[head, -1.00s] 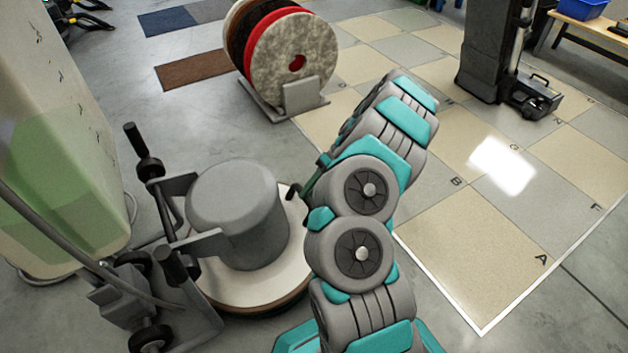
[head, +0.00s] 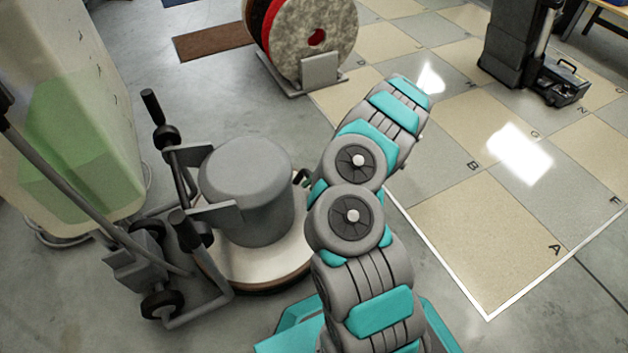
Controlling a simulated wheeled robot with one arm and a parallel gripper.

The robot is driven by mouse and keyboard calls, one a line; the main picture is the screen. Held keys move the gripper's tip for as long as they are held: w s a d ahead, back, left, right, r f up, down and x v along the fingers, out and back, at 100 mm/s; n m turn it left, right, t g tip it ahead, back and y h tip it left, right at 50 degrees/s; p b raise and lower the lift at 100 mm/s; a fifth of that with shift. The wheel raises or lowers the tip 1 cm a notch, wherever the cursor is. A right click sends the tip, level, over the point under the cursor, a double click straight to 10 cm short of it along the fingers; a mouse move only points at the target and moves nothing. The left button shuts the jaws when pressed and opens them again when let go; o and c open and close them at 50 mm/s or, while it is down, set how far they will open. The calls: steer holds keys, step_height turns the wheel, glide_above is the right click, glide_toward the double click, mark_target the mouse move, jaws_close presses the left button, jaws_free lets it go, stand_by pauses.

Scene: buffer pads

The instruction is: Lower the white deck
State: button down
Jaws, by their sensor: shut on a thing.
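The white deck (head: 265,268) is the round, pale disc of the floor machine, at lower centre-left in the head view. A grey motor housing (head: 246,195) sits on top of it, and a brown layer shows beneath its rim. My arm crosses in front of the deck's right side. I cannot tell whether the deck's underside touches the floor.
The machine's handle frame and wheels (head: 160,303) stand left of the deck. A translucent tank (head: 85,130) with green liquid is at far left. A rack of round pads (head: 317,40) stands behind. Lettered floor tiles (head: 490,240) to the right are clear; a dark cart (head: 515,45) stands beyond.

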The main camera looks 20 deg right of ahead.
steer(key=shift+s+d+f, duration=0.15)
steer(key=shift+s+f, duration=0.05)
steer(key=shift+f, duration=0.4)
steer(key=c, duration=0.7)
jaws_free()
steer(key=shift+o, duration=0.2)
steer(key=p+v, duration=0.1)
steer(key=v, duration=0.7)
steer(key=shift+r, duration=0.2)
steer(key=shift+w, duration=0.15)
